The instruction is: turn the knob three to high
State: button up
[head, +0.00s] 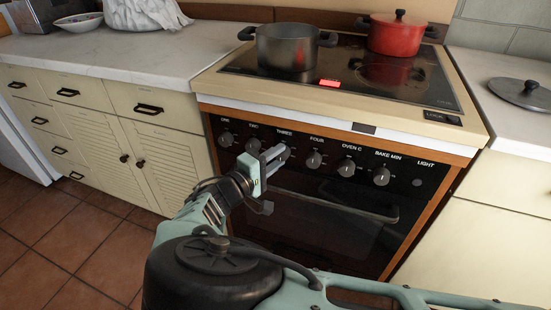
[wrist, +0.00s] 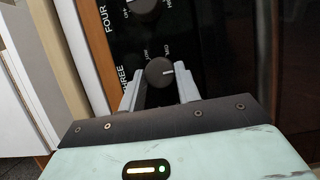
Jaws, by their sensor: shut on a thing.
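Knob three is a dark round knob with a white pointer line; it shows in the wrist view (wrist: 160,70) beside the label THREE. Its pointer line lies toward the right of that picture. My gripper (wrist: 159,92) is shut on this knob, one grey finger on each side of it. In the head view my gripper (head: 276,156) is at the oven's front panel under the label THREE, where it mostly hides the knob. Knob four (head: 314,159) is just to its right and also shows in the wrist view (wrist: 146,7).
The panel also has other knobs, such as OVEN C (head: 346,168) and BAKE MIN (head: 382,176). The oven door handle (head: 345,205) sits below. A grey pot (head: 286,50) and a red pot (head: 396,38) stand on the cooktop (head: 335,68). A lid (head: 522,93) lies on the right counter.

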dwell(0.4)
jog(key=o, duration=1)
jog(key=shift+c, duration=0.2)
jog(key=v, duration=1.7)
jog(key=shift+a+b, duration=0.2)
jog(key=shift+b, duration=0.25)
jog(key=shift+s, duration=0.1)
